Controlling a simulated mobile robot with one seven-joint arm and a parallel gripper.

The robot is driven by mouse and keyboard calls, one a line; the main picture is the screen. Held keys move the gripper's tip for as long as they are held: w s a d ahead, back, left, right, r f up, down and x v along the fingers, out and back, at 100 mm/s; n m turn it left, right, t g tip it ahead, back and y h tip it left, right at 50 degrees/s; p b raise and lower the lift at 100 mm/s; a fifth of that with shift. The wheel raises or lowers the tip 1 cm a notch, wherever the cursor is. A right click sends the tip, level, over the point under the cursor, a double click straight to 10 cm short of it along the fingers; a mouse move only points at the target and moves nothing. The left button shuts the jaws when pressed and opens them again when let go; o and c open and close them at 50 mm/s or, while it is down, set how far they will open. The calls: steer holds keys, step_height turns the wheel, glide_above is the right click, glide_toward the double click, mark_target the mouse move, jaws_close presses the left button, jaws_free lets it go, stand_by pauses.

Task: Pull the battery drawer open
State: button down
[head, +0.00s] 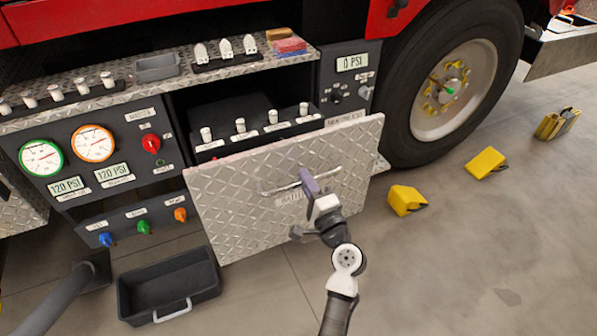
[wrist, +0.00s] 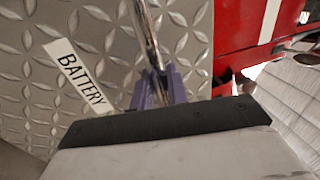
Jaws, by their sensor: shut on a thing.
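The battery drawer (head: 235,205) has a diamond-plate metal front and stands pulled out from the truck panel. Its inside with a dark block shows behind the front. A metal bar handle (head: 275,190) runs across the front, above a label reading BATTERY that my gripper partly covers. My gripper (head: 308,182) is shut on the handle near its middle. In the wrist view the purple fingers (wrist: 157,88) close around the handle bar (wrist: 146,35), with the BATTERY label (wrist: 77,77) beside them.
A dark bin (head: 130,285) with a light handle lies on the floor at lower left. Yellow blocks (head: 407,200) lie on the floor at right, near the large wheel (head: 470,80). A panel with gauges (head: 40,157) is left of the drawer. The floor at lower right is clear.

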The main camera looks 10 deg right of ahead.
steer(key=shift+s+d+r, duration=0.1)
steer(key=shift+s+d, duration=0.3)
steer(key=shift+s, duration=0.35)
steer(key=c, duration=1.4)
jaws_free()
steer(key=shift+r, duration=0.1)
